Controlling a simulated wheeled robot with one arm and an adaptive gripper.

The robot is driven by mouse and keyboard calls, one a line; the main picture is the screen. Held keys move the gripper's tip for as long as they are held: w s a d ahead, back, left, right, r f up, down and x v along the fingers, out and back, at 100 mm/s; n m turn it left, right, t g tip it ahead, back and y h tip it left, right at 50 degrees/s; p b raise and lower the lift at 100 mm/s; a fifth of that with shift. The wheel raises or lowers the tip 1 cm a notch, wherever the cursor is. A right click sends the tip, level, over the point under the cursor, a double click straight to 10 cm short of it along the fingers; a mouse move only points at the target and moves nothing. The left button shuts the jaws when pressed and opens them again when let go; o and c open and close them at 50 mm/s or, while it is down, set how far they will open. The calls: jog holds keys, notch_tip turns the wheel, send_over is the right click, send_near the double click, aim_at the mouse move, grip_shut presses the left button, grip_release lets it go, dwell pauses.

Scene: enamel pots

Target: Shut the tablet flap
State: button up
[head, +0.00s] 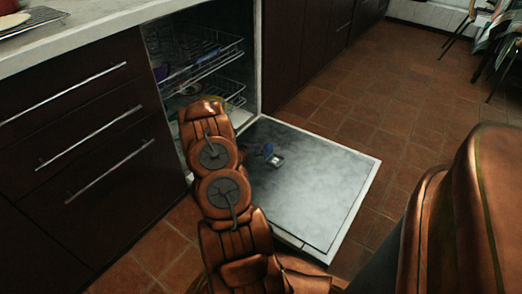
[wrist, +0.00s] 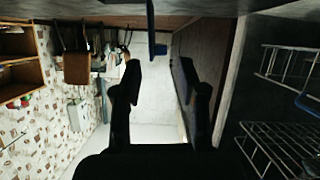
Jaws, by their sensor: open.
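The dishwasher door (head: 325,185) is folded down flat. A small blue piece (head: 267,150), which looks like the raised tablet flap, stands up from the door's inner face beside a small pale dispenser fitting (head: 277,161). In the wrist view, which is upside down, the blue flap (wrist: 151,16) shows top centre, in line with the gap between my fingers. My gripper (wrist: 158,68) is open and empty, apart from the flap. In the head view my arm hides the gripper.
The dishwasher's wire racks (head: 205,55) are inside the cavity, close on the right in the wrist view (wrist: 280,145). Dark drawers (head: 85,130) stand left of the door. Tiled floor (head: 400,110) is free beyond it. Chairs (head: 490,35) stand at the far right.

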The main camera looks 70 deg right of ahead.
aim_at(265, 145)
jog(key=shift+b+x, duration=0.4)
jog(key=shift+x, duration=1.15)
